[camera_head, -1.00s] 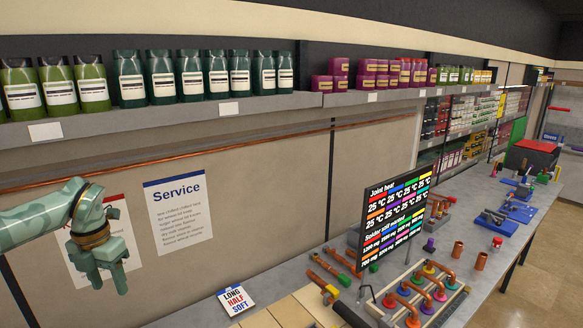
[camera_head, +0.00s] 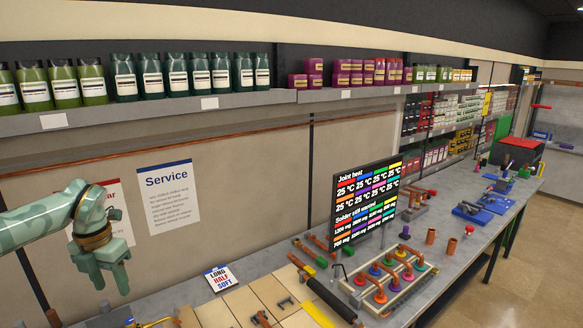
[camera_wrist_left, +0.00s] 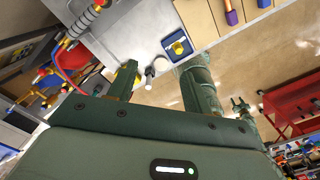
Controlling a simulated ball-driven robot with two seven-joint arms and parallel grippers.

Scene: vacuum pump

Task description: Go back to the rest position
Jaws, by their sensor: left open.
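My left gripper (camera_head: 108,283) hangs at the left of the head view, in front of the wall posters and above the near left end of the bench. Its two green fingers point down, apart, with nothing between them. The left wrist view also shows the open left gripper (camera_wrist_left: 160,88), with the bench edge and floor beyond it. My right gripper is not in the head view.
A grey bench (camera_head: 455,255) runs along the wall. A shelf (camera_head: 250,103) of bottles hangs above. A red cart (camera_wrist_left: 295,105) shows in the left wrist view.

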